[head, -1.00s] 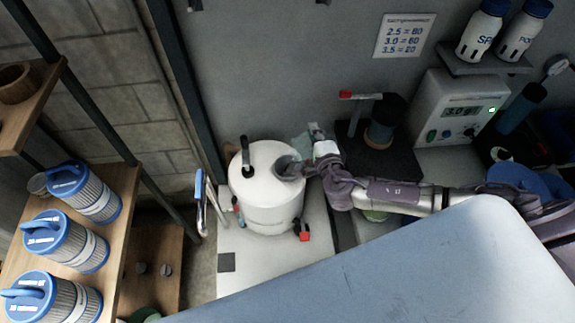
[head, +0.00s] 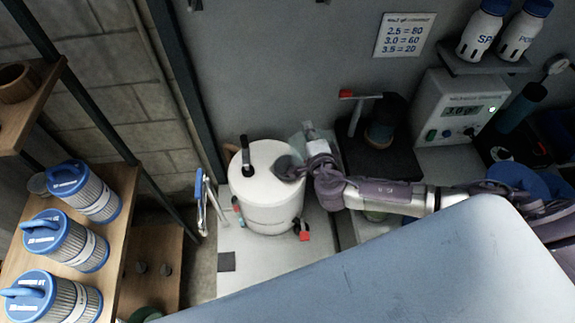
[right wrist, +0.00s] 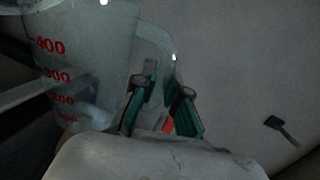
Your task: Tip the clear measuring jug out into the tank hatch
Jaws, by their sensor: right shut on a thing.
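The clear measuring jug (right wrist: 85,60) fills the left of the right wrist view, with red numbers on its wall. In the head view only a pale, see-through part of it (head: 308,132) shows behind my right wrist. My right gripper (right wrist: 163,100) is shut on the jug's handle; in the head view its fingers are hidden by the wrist. The white round tank (head: 268,205) stands just left of the gripper, with a black lever (head: 246,155) on top. I cannot make out the open hatch. Whether the jug holds liquid is unclear. My left gripper is out of view.
A red-handled valve (head: 352,95) and a white meter box (head: 458,108) stand right of the tank. Bottles (head: 482,32) sit on a wall shelf. Bare bench shows in front of the tank.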

